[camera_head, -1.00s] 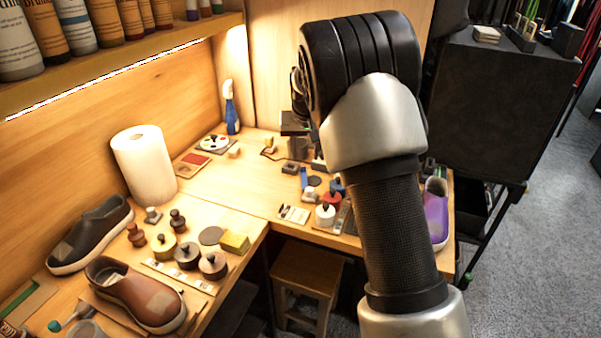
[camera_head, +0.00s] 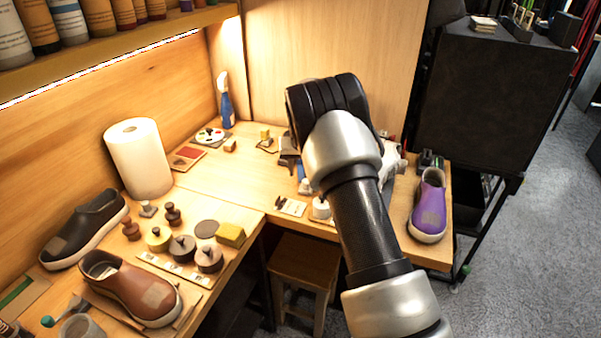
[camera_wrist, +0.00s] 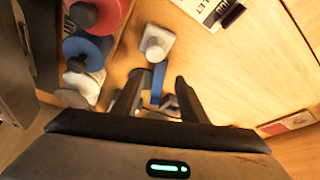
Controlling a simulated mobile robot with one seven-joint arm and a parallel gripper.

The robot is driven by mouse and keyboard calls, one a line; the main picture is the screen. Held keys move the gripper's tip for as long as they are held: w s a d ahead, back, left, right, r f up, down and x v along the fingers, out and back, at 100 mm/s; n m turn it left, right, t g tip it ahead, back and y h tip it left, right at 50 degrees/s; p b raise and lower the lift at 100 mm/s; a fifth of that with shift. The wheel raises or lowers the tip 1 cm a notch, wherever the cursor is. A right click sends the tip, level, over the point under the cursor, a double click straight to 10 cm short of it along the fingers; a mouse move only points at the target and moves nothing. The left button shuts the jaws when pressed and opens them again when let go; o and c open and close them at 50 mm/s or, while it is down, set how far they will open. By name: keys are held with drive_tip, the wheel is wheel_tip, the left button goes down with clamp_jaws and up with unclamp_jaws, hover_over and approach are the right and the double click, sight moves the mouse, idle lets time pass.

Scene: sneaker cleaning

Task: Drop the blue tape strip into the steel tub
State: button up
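The blue tape strip (camera_wrist: 158,82) shows in the wrist view as a narrow blue piece between my fingertips, partly hidden low down. In the head view a bit of blue (camera_head: 300,171) shows at the left edge of my arm. My gripper (camera_wrist: 158,98) is open, with one dark finger on each side of the strip. I cannot tell whether either finger touches it. A grey round container (camera_head: 82,328), cut off at the bottom left of the head view, may be the steel tub; I cannot be sure.
A grey piece with a pale knob (camera_wrist: 156,42) stands just beyond the strip. Red (camera_wrist: 98,14) and blue (camera_wrist: 88,48) knobbed pieces crowd the left. A purple sneaker (camera_head: 428,208) stands at the bench's right end. A brown shoe (camera_head: 130,288) and paper roll (camera_head: 138,158) stand left.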

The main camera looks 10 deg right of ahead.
sight(301, 178)
drive_tip(key=shift+x, duration=1.4)
clamp_jaws()
wheel_tip(301, 178, up, 10)
drive_tip(key=p, duration=0.1)
